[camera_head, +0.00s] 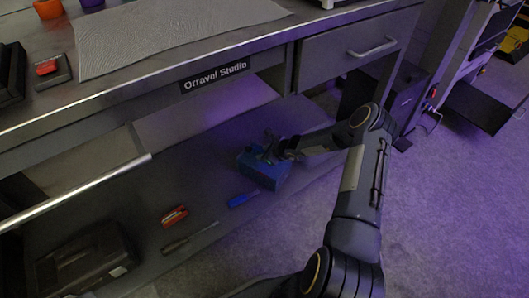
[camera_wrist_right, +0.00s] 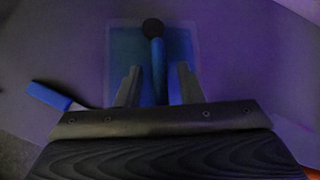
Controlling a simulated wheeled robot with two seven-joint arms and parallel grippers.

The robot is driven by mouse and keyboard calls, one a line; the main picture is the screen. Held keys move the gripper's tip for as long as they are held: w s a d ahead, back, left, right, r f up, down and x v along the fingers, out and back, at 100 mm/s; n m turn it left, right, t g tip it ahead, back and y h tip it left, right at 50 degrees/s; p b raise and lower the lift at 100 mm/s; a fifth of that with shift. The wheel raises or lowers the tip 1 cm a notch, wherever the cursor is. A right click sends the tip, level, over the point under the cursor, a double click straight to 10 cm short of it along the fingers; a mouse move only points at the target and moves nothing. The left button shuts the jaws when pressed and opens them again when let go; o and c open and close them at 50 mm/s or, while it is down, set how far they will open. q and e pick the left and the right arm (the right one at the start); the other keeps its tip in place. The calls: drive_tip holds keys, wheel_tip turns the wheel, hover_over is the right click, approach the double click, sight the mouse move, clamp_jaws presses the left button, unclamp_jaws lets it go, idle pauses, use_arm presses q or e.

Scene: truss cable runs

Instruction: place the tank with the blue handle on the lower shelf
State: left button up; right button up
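The blue tank (camera_head: 264,173) stands on the lower shelf (camera_head: 205,190) of the workbench, near its right part. In the right wrist view its blue handle (camera_wrist_right: 158,62) runs up the middle, with a dark round cap (camera_wrist_right: 153,27) at its far end and the tank body (camera_wrist_right: 122,50) below. My right gripper (camera_head: 270,152) is at the top of the tank, reaching in from the right. In the wrist view its two fingers (camera_wrist_right: 158,84) stand apart on either side of the handle, with a gap on each side. My left gripper is not in view.
On the lower shelf lie a blue-handled tool (camera_head: 242,199), a red tool (camera_head: 174,216), a dark screwdriver (camera_head: 190,237) and a black case (camera_head: 82,262). The bench top (camera_head: 230,52) and drawer (camera_head: 350,48) overhang the shelf. Purple carpet (camera_head: 450,210) lies open at right.

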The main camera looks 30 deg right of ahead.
drive_tip(key=shift+r, duration=0.1)
drive_tip(key=p+v, duration=0.2)
drive_tip(key=v, duration=1)
idle(0.4)
